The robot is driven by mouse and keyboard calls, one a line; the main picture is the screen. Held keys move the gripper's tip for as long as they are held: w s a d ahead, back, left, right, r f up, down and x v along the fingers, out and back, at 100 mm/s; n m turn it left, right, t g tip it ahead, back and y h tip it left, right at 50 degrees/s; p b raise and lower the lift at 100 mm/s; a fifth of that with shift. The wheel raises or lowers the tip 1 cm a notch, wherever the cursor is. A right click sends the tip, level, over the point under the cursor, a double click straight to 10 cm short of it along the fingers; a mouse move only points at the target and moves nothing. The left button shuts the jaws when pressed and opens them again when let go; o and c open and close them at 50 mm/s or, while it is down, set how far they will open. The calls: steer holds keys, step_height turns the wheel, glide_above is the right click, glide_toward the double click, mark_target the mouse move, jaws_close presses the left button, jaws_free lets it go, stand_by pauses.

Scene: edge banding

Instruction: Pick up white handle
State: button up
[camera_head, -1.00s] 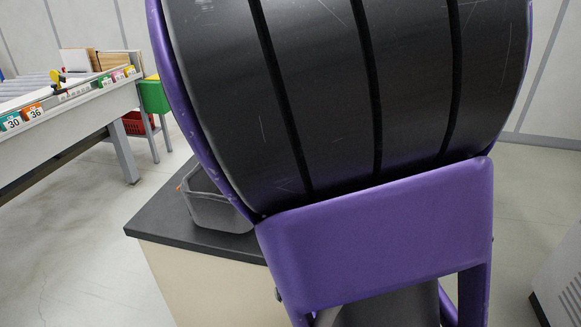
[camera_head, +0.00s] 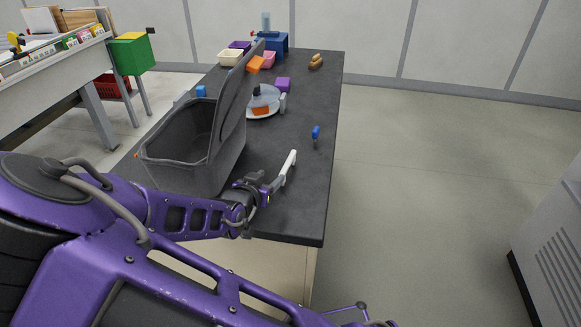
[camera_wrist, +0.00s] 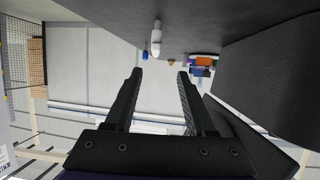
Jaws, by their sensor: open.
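The white handle (camera_head: 289,163) lies on the dark countertop (camera_head: 268,215) near its right edge in the head view. In the wrist view the white handle (camera_wrist: 156,38) shows just beyond and above the fingertips, in line with the gap between them. My gripper (camera_head: 270,184) is at the near end of the handle in the head view. In the wrist view my gripper (camera_wrist: 160,72) has its two dark fingers spread with nothing between them. Whether the fingers touch the handle cannot be told.
A grey bin (camera_head: 180,155) with a raised lid stands left of my gripper. A blue-handled item (camera_head: 316,132) lies beyond the handle. A plate (camera_head: 262,109), a bottle and coloured containers are farther back. Open floor lies to the right.

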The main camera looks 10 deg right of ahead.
mark_target(287, 163)
steer(key=b+x, duration=0.1)
steer(key=x, duration=0.6)
steer(key=shift+w+d+f, duration=0.15)
steer(key=shift+w, duration=0.05)
steer(key=x, duration=0.2)
steer(key=b+x, duration=0.1)
steer(key=x, duration=0.1)
steer(key=shift+w+d, duration=0.1)
steer(key=shift+d, duration=0.4)
steer(key=shift+w+d+f, duration=0.1)
steer(key=shift+w+d, duration=0.1)
steer(key=shift+w, duration=0.25)
jaws_close()
